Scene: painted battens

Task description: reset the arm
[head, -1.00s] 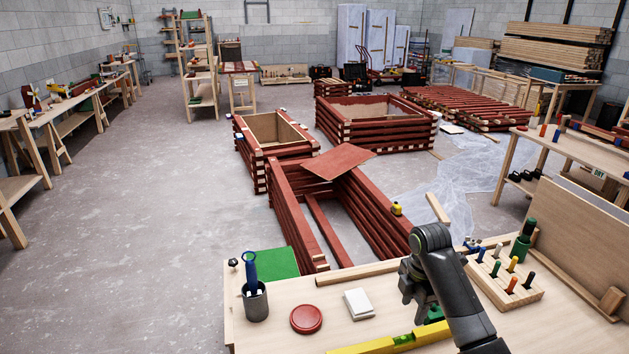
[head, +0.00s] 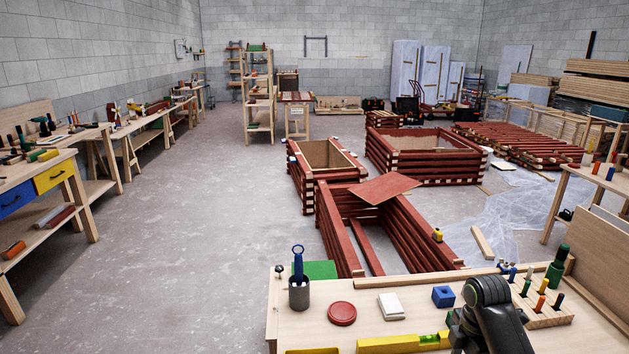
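My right arm (head: 490,308) is folded low over the workbench at the bottom right of the head view. The dark part at its left side (head: 458,328) looks like my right gripper; its fingertips are hidden or cut off, so I cannot tell whether it is open or shut. I see nothing held in it. My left arm and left gripper are not in view.
On the workbench (head: 318,328) near the arm are a blue block (head: 443,296), a yellow level (head: 390,344), a white pad (head: 391,306), a red disc (head: 342,313), a grey cup (head: 299,293) and a pegged block (head: 541,305). Red batten frames (head: 400,235) stand beyond; floor at left is clear.

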